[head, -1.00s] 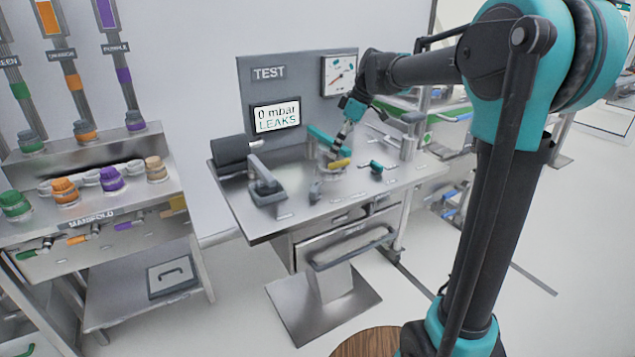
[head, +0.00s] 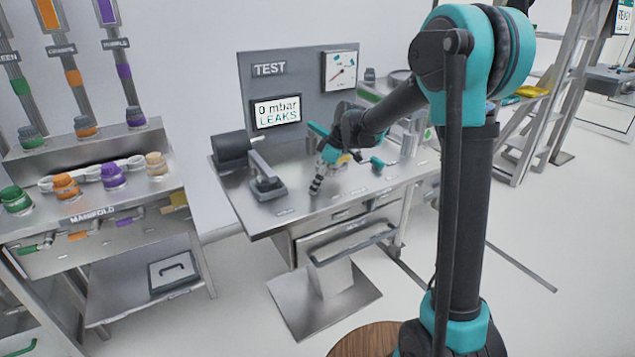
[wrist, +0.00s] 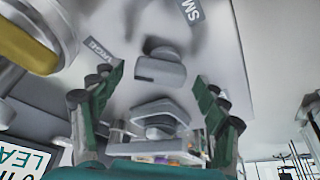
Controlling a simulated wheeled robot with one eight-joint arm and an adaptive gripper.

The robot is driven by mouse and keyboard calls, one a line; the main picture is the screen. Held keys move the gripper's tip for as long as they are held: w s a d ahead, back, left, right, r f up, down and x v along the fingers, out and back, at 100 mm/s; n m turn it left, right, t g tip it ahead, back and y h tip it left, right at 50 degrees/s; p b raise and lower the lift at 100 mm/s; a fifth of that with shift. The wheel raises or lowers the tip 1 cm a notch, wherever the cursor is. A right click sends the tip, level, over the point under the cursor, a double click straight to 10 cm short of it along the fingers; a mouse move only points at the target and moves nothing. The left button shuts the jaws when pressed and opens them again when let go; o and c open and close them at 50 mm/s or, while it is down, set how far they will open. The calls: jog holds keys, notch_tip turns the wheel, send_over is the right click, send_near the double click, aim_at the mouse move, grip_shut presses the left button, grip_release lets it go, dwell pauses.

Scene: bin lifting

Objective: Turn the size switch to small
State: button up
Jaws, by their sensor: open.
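The size switch is a small grey knob (wrist: 160,70) on the metal bench top, in the upper middle of the wrist view. A label ending in "RGE" (wrist: 101,50) lies left of it and a label starting "SM" (wrist: 190,9) lies above right. Which label the knob points at is hard to tell. My gripper (wrist: 160,80) is open, with one dark green finger on each side of the knob. Contact cannot be seen. In the head view my gripper (head: 316,187) points down at the bench's front part and hides the switch.
The test bench (head: 257,219) carries a grey clamp lever (head: 267,185) left of my gripper and a teal-handled part (head: 377,163) to the right. A yellow-topped metal cylinder (wrist: 25,45) stands close by in the wrist view. The screen (head: 277,111) reads "0 mbar LEAKS".

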jog(key=shift+a+f, duration=0.1)
jog(key=shift+f, duration=0.05)
jog(key=c, duration=1.2)
jog(key=shift+o, duration=0.2)
